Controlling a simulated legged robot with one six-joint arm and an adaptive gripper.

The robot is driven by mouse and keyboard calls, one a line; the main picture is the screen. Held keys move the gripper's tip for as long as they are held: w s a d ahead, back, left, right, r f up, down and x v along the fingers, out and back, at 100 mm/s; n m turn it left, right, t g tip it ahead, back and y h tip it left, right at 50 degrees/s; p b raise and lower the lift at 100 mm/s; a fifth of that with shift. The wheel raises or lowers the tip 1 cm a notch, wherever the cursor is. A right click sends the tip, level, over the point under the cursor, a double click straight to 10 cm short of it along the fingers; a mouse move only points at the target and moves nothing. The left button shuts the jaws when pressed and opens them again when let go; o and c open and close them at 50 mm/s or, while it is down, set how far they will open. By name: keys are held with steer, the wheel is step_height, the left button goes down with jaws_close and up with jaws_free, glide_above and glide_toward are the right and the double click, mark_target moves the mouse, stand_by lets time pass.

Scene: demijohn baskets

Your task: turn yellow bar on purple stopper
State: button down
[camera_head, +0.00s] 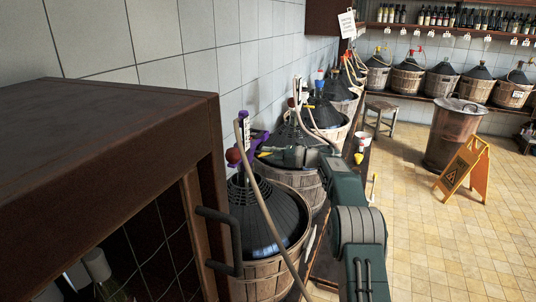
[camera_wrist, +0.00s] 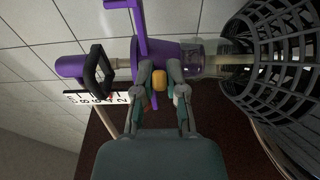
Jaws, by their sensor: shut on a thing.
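The purple stopper (camera_head: 244,135) sits on the neck of the nearest demijohn (camera_head: 262,215). In the wrist view the purple stopper (camera_wrist: 176,52) lies sideways across the picture, with purple arms sticking out and its glass neck to the right. The yellow bar (camera_wrist: 159,78) shows end-on between my fingers, against the stopper's body; its far part is hidden. My gripper (camera_wrist: 159,73) is shut on the yellow bar, one finger on each side. In the head view my gripper (camera_head: 267,155) reaches the stopper from the right, and a bit of yellow shows at its tip.
A dark cabinet (camera_head: 100,120) with a handle stands close at left. A pale hose (camera_head: 262,210) runs down in front of the nearest demijohn. More basketed demijohns line the tiled wall. A yellow floor sign (camera_head: 466,167) and a bin (camera_head: 455,135) stand on open floor at right.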

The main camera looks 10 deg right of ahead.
steer(key=shift+f, duration=0.35)
steer(key=c, duration=0.7)
jaws_free()
steer(key=shift+w, duration=0.1)
steer(key=shift+d+r, duration=0.1)
steer(key=shift+r, duration=0.1)
steer(key=v, duration=1.2)
